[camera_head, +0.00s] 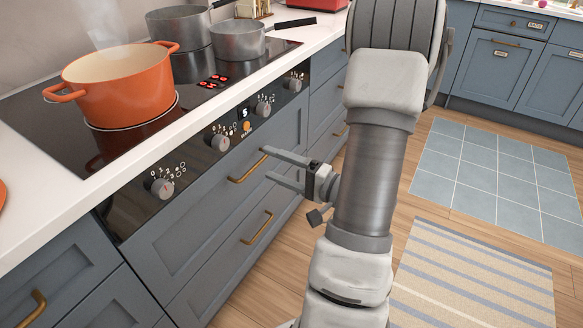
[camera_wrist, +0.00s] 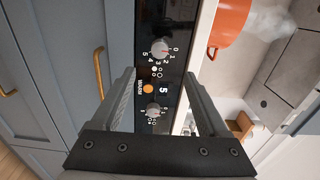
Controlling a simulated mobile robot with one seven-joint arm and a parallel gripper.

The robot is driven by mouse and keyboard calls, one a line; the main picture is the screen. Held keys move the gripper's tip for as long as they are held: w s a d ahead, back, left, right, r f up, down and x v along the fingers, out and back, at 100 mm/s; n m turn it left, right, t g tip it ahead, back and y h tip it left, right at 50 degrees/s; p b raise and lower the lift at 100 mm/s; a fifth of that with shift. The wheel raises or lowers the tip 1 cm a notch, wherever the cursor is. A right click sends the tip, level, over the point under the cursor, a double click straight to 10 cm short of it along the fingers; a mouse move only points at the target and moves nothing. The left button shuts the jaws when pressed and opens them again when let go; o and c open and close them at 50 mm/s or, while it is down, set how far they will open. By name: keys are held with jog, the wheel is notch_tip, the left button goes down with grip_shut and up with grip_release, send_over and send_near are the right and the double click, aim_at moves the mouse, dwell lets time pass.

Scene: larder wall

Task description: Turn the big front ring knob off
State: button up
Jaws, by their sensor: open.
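A black control panel (camera_head: 190,165) on the front of the cooktop carries several round silver knobs. One knob (camera_head: 220,142) sits left of the small display and orange light; it also shows in the wrist view (camera_wrist: 160,48). Another knob (camera_head: 263,109) sits right of the display and shows low in the wrist view (camera_wrist: 152,112). A third knob (camera_head: 162,188) is at the panel's left end, a fourth (camera_head: 293,84) at its right. I cannot tell which serves the big front ring. My gripper (camera_head: 267,163) is open and empty, in front of the panel, apart from the knobs.
A steaming orange pot (camera_head: 118,88) stands on the front left of the cooktop. Two grey pans (camera_head: 238,42) stand farther back, one handle reaching over the counter. Drawers with brass handles (camera_head: 257,228) lie below the panel. The floor to the right is clear, with a striped rug (camera_head: 470,280).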

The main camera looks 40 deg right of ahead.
jog(key=v, duration=0.4)
jog(key=shift+a, duration=0.1)
dwell(0.4)
